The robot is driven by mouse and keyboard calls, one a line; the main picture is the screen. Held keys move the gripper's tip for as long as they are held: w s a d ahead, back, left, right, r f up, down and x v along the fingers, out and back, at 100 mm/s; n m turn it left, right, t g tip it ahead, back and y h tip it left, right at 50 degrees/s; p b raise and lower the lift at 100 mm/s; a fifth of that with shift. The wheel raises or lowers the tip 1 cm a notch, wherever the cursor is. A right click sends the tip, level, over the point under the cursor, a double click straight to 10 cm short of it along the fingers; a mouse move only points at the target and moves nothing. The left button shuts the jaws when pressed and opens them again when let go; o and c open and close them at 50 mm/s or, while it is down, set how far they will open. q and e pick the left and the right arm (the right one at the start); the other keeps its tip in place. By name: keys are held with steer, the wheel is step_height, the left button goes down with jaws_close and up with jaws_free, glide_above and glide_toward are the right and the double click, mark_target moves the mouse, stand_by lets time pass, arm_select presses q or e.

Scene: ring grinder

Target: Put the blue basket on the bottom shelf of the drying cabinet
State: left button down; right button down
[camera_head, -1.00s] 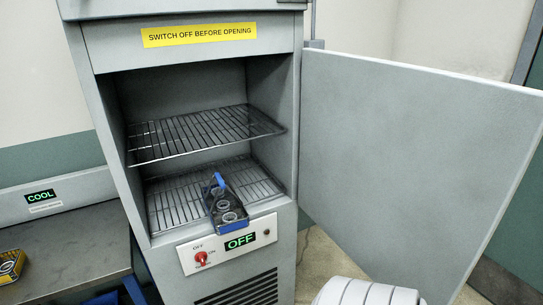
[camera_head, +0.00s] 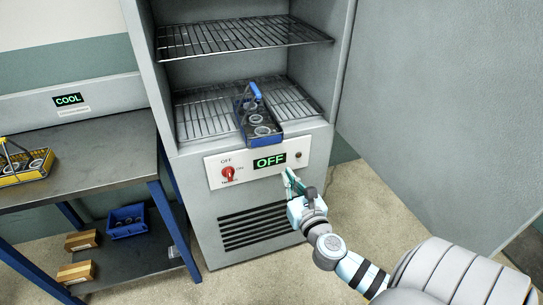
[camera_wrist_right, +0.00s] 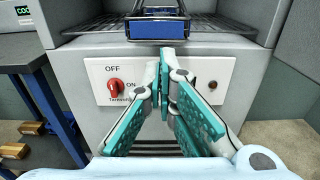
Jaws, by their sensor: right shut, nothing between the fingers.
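The blue basket (camera_head: 259,122) has a blue handle and holds several round pieces. It rests on the bottom wire shelf (camera_head: 203,115) of the open drying cabinet (camera_head: 345,60), near the shelf's front edge. Its blue front also shows at the top of the right wrist view (camera_wrist_right: 157,29). My right gripper (camera_head: 288,172) is in front of the cabinet's control panel, below the basket and apart from it. Its teal fingers are shut with nothing between them, also seen in the right wrist view. The cabinet display (camera_head: 269,160) reads OFF. My left gripper is out of view.
The cabinet door (camera_head: 440,100) stands open at the right. A red switch (camera_head: 228,173) is on the panel. At the left, a bench (camera_head: 85,160) bears a yellow basket (camera_head: 25,168), with a blue bin (camera_head: 126,222) and boxes on its lower shelf. The upper wire shelf (camera_head: 235,35) is empty.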

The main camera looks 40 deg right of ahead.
mark_target(269, 141)
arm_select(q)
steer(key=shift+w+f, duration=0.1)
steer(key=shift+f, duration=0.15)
arm_select(e)
steer(key=x, duration=0.9)
steer(key=r+x, duration=0.1)
steer(key=x, duration=0.3)
steer(key=shift+w+d, duration=0.25)
steer(key=shift+w, duration=0.05)
